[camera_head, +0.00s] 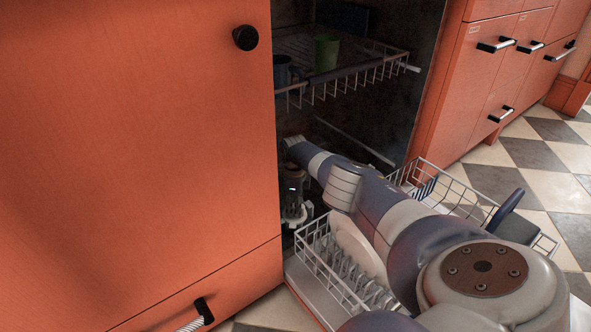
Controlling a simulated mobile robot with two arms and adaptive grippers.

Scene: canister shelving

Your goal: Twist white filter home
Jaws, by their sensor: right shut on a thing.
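My right arm reaches from the lower right into the open dishwasher. My right gripper (293,213) points down near the floor of the tub, beside the left edge of the opening. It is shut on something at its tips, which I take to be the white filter. The filter is small, dark and mostly hidden by the gripper, so its turn and seating cannot be told. My left gripper is not in view.
The upper rack (345,82) holds a green cup (326,53) and a blue mug (283,72). The lower rack (318,262) is pulled out under my arm, with a white plate (357,248) and a dark pan (512,222). Orange cabinets (130,130) flank the opening.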

